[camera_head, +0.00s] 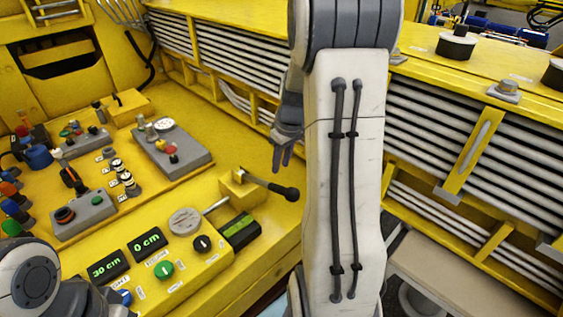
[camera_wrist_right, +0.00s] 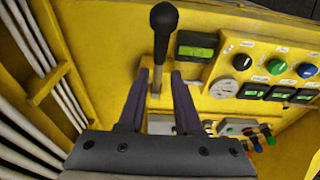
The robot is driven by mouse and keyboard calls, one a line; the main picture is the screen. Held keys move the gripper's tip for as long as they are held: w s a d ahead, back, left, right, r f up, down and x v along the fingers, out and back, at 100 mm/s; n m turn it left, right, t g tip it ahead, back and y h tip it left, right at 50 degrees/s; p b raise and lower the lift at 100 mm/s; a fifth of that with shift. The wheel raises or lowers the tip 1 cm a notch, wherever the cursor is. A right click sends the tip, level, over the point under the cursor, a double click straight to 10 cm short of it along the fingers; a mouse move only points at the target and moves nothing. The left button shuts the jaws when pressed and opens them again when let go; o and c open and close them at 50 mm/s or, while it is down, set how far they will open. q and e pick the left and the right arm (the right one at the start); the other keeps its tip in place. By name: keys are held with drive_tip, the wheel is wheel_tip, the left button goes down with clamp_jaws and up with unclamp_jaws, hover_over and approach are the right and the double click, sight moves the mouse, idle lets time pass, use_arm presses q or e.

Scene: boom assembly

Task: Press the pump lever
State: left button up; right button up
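The pump lever (camera_head: 270,186) is a grey rod with a black knob, set in a yellow block (camera_head: 239,188) on the yellow console. It also shows in the right wrist view (camera_wrist_right: 159,70), with its black knob near the top. My right gripper (camera_head: 281,164) is open, with its dark fingers just above the knob in the head picture. In the right wrist view its two fingers (camera_wrist_right: 161,76) appear on either side of the lever's shaft, with gaps. Whether the shaft lies between them in depth is unclear. My left arm is at the lower left; its fingers are not visible.
The console has displays reading 30 cm (camera_head: 107,267) and 0 cm (camera_head: 148,242), a round gauge (camera_head: 185,220), a green button (camera_head: 163,270) and a black knob (camera_head: 202,243). Grey control boxes (camera_head: 172,151) stand farther left. Slatted yellow walls (camera_head: 245,52) rise behind.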

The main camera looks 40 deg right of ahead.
drive_tip(key=a+b, duration=0.1)
drive_tip(key=a, duration=0.3)
drive_tip(key=a+f+n+b, duration=0.1)
drive_tip(key=a, duration=0.4)
drive_tip(key=a+n+b, duration=0.1)
drive_tip(key=a, duration=0.3)
drive_tip(key=shift+a+f+y, duration=0.15)
drive_tip(key=shift+a+y, duration=0.15)
drive_tip(key=shift+a, duration=0.05)
clamp_jaws()
drive_tip(key=s+a+f+n+g+b, duration=0.1)
drive_tip(key=s+a+n+b, duration=0.3)
drive_tip(key=a, duration=0.7)
drive_tip(key=s+a+f+b, duration=0.1)
drive_tip(key=s+a, duration=0.3)
drive_tip(key=s, duration=0.4)
drive_tip(key=s+a+f+g+b, duration=0.1)
drive_tip(key=s+a+f+b, duration=0.1)
drive_tip(key=s+a, duration=0.3)
drive_tip(key=s+f, duration=0.1)
drive_tip(key=s, duration=0.2)
drive_tip(key=shift+s+a+f, duration=0.15)
drive_tip(key=shift+s, duration=0.15)
